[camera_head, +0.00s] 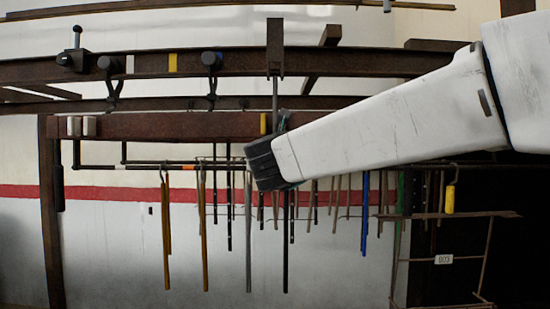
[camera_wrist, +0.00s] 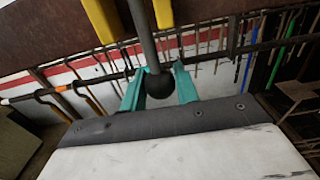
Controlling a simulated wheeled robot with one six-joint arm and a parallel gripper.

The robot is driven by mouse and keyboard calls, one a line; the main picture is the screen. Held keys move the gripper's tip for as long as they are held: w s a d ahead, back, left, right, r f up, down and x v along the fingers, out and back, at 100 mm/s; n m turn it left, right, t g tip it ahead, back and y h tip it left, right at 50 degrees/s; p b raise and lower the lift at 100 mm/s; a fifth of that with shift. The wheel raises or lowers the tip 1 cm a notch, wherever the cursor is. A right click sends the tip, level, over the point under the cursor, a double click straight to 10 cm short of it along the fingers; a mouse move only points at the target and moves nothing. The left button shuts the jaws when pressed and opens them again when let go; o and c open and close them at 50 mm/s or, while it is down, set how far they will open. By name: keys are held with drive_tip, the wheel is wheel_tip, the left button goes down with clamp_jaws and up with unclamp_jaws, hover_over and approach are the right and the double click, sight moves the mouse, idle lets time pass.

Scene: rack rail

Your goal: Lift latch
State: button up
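The latch looks to be a thin grey rod (camera_wrist: 146,40) ending in a dark ball knob (camera_wrist: 158,84). In the head view the rod (camera_head: 275,92) hangs from a dark bracket (camera_head: 275,47) on the rusty overhead rail. My gripper (camera_wrist: 159,68) has two teal fingers, one on each side of the knob. I cannot tell whether they press on it or stand slightly apart. In the head view my gripper (camera_head: 283,118) is at the lower part of the rod, and my white arm comes in from the right. The knob is hidden there.
A rusty beam (camera_head: 165,126) runs behind and below the rail (camera_head: 180,67). Several thin rods and tools hang below it, including a yellow-handled one (camera_head: 450,197) at right. Black clamps (camera_head: 72,58) sit on the rail at left. Yellow pieces (camera_wrist: 163,13) flank the rod in the wrist view.

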idle(0.3)
drive_tip(key=s+r, duration=0.5)
drive_tip(key=s, duration=0.3)
drive_tip(key=s+r, duration=0.6)
drive_tip(key=s, duration=0.3)
drive_tip(key=shift+s+a, duration=0.3)
idle(1.1)
drive_tip(key=o, duration=0.9)
drive_tip(key=shift+s+a, duration=0.15)
drive_tip(key=shift+s, duration=3.4)
